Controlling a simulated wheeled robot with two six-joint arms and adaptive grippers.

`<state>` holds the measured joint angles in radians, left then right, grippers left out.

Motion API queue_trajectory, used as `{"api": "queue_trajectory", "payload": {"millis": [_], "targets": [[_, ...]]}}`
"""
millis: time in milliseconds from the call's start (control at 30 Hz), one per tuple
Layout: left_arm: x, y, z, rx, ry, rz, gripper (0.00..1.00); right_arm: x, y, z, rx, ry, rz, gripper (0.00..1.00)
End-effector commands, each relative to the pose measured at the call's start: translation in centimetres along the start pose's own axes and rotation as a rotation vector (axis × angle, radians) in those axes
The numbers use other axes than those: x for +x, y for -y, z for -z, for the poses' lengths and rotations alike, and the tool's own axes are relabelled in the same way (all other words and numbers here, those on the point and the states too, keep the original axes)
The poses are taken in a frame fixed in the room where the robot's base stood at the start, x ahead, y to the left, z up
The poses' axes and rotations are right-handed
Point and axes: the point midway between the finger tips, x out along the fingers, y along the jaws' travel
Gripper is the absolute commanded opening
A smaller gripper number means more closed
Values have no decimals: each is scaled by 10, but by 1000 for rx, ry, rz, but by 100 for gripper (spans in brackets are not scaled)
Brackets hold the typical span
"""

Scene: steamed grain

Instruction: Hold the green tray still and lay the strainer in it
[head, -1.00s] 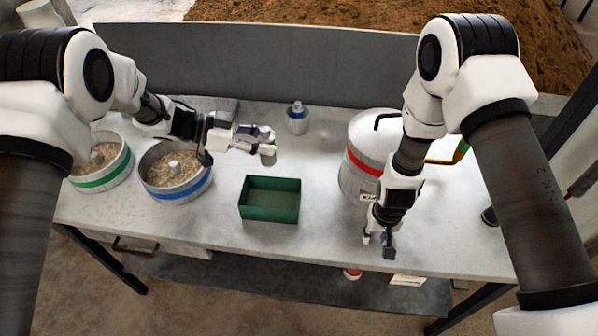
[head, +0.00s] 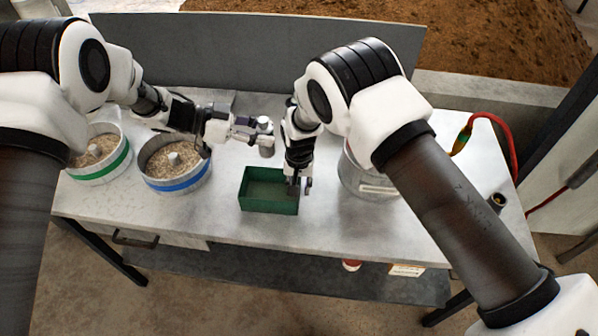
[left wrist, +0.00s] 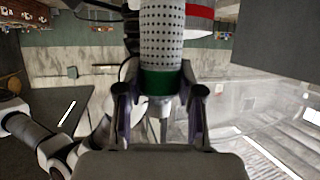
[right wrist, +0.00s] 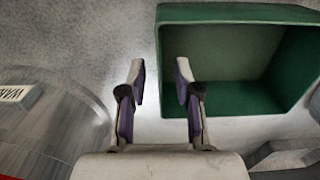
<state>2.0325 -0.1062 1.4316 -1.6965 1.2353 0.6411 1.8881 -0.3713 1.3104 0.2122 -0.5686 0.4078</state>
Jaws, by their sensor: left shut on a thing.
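The green tray (head: 267,205) is an open box on the metal table; it also shows at the upper right of the right wrist view (right wrist: 250,99). My left gripper (head: 262,130) is shut on the strainer (head: 266,149), held above the table behind the tray. In the left wrist view the strainer (left wrist: 163,35) is a perforated grey cylinder with a green band between the fingers. My right gripper (head: 301,186) is at the tray's right end. In the right wrist view its fingers (right wrist: 160,80) are apart, one on each side of the tray's wall; contact cannot be told.
Two grain-filled round pans stand left, one green-banded (head: 100,172) and one blue-banded (head: 178,184). A large silver pot (head: 362,178) stands right of the tray, partly behind my right arm. A red hose (head: 503,135) is at the right. The table's front (head: 225,225) is clear.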

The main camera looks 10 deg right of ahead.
Motion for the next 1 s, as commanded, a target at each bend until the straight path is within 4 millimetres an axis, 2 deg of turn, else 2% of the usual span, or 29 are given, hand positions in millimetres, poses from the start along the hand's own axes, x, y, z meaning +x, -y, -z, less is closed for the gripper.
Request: {"api": "queue_trajectory", "payload": {"millis": [100, 200, 500, 567, 600, 867, 1000], "targets": [[0, 0, 0, 0, 0, 0, 0, 22, 0, 0, 0, 1, 1, 32], [0, 0, 0, 0, 0, 0, 0, 32, 0, 0, 1, 0, 1, 32], [0, 0, 0, 0, 0, 0, 0, 36, 0, 0, 0, -1, 0, 32], [0, 0, 0, 0, 0, 0, 0, 36, 0, 0, 0, -1, 0, 15], [0, 0, 0, 0, 0, 0, 0, 36, 0, 0, 0, -1, 0, 0], [0, 0, 0, 2, 0, -3, 0, 36, 0, 0, 0, -1, 0, 0], [2, 17, 1, -42, 3, 98, 0, 36, 0, 0, 0, -1, 0, 0]]}}
